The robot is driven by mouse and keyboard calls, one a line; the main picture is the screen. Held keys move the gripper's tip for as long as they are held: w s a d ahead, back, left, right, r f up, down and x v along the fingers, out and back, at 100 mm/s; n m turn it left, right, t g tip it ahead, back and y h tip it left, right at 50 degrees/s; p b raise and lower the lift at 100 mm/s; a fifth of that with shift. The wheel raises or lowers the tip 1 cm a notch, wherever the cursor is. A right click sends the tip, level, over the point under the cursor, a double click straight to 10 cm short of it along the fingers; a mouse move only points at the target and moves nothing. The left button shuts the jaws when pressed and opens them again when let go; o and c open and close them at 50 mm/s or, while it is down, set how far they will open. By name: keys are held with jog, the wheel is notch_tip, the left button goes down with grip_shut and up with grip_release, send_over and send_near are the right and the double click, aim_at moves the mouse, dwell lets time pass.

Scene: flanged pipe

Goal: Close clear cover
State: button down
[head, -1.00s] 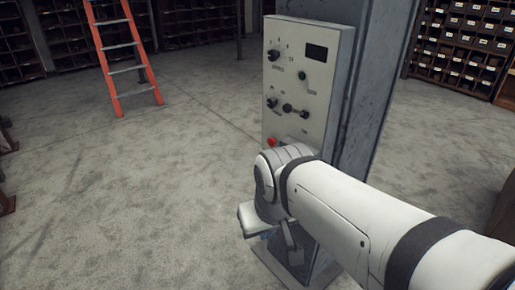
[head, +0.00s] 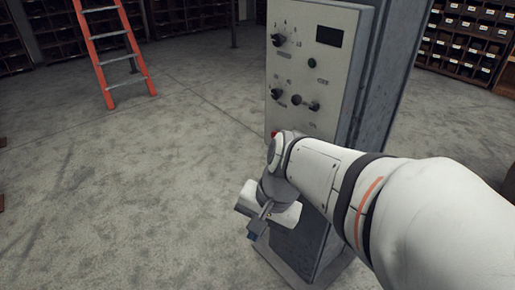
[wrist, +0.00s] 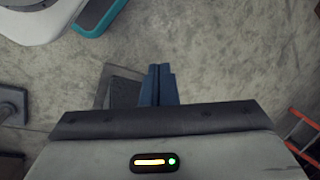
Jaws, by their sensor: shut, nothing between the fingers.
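A grey control panel (head: 312,65) with knobs, a dark display and a lever switch is fixed to a steel column. A red button (head: 274,134) shows at its lower left edge, partly behind my arm. I cannot make out a clear cover in either view. My gripper (head: 252,236) hangs below the panel, in front of the column's lower part, pointing down and apart from the controls. In the wrist view its blue fingers (wrist: 158,85) are together with nothing between them, over the floor.
The steel column (head: 372,110) stands right behind the panel, close to my arm. An orange ladder (head: 112,48) stands at the back left and shows in the wrist view (wrist: 303,132). Shelves with bins (head: 472,42) line the back. The floor (head: 110,190) on the left is clear.

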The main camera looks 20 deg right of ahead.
jog(key=w+d+f+m+t+y+b, duration=0.2)
jog(key=w+f+m+t+y+b, duration=0.4)
jog(key=m, duration=1.5)
jog(key=w+d+f+m+t+h+b, duration=0.1)
jog(key=w+d+f+m+t+b, duration=0.15)
jog(key=d+m, duration=0.4)
jog(key=w+d+f+m+t+h+b, duration=0.1)
jog(key=w+d+m+t+h, duration=0.1)
jog(key=d+m+t, duration=0.35)
jog(key=w+d+f+m+t+h+b, duration=0.1)
jog(key=w+d+f+m+t+b, duration=0.1)
jog(key=d+m, duration=0.6)
jog(key=w+a+m+p, duration=0.2)
jog(key=w+p, duration=0.3)
jog(key=w, duration=0.8)
jog(key=shift+w, duration=0.15)
